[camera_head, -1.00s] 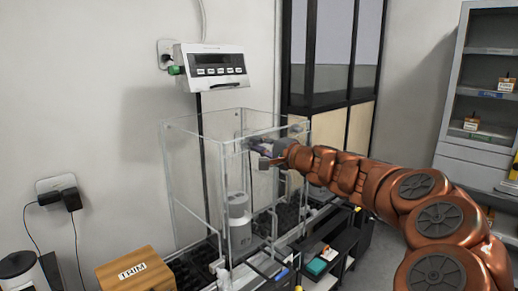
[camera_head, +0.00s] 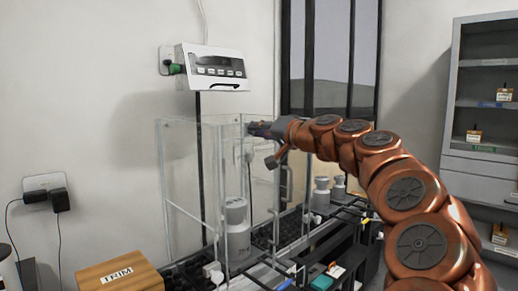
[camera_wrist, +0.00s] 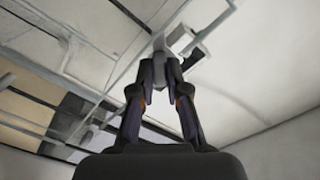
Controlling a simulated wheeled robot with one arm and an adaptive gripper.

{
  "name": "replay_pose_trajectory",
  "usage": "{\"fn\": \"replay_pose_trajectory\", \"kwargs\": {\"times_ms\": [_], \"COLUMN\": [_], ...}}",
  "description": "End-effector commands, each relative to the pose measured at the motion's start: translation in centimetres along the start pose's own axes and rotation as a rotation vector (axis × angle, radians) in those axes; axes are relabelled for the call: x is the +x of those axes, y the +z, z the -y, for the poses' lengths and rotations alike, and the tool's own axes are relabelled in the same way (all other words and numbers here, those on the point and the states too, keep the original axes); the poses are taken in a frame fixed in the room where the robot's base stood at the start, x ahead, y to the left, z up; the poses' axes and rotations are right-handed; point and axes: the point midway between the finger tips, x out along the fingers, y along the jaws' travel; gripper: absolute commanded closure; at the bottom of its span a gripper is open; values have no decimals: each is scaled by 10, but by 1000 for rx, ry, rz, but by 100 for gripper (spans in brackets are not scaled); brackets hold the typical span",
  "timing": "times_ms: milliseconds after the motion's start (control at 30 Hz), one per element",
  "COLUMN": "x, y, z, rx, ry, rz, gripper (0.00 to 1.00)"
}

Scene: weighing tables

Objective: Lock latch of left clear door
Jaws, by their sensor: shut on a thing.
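A clear-walled case (camera_head: 180,170) stands around a grey cylindrical weight (camera_head: 237,225) below the wall display. Its transparent panes overlap, so I cannot tell clearly how the left door sits. My gripper (camera_head: 256,128) is at the upper right part of the case in the head view. In the wrist view my gripper (camera_wrist: 160,65) has its fingertips closed together on a small grey part (camera_wrist: 159,45) by the pale frame bars. I cannot tell for certain whether this part is the door's latch, or whether the latch is locked.
A display unit (camera_head: 213,67) hangs on the wall above the case. A wooden TRIM box (camera_head: 118,276) is at the lower left. More grey weights (camera_head: 321,195) stand to the right, near dark trays and a small teal item (camera_head: 320,282). A shelf cabinet (camera_head: 480,130) is at the far right.

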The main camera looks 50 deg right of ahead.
Motion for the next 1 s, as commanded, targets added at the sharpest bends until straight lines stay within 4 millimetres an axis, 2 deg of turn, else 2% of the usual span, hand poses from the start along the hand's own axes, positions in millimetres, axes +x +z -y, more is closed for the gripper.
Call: {"fn": "replay_pose_trajectory", "kwargs": {"times_ms": [33,600,1000], "x": [1,2,2], "y": [7,6,2], "z": [-6,-4,-2], "rx": [-43,-510,-720], "ry": [-1,-1,0], "rz": [0,3,2], "gripper": [100,100,100]}}
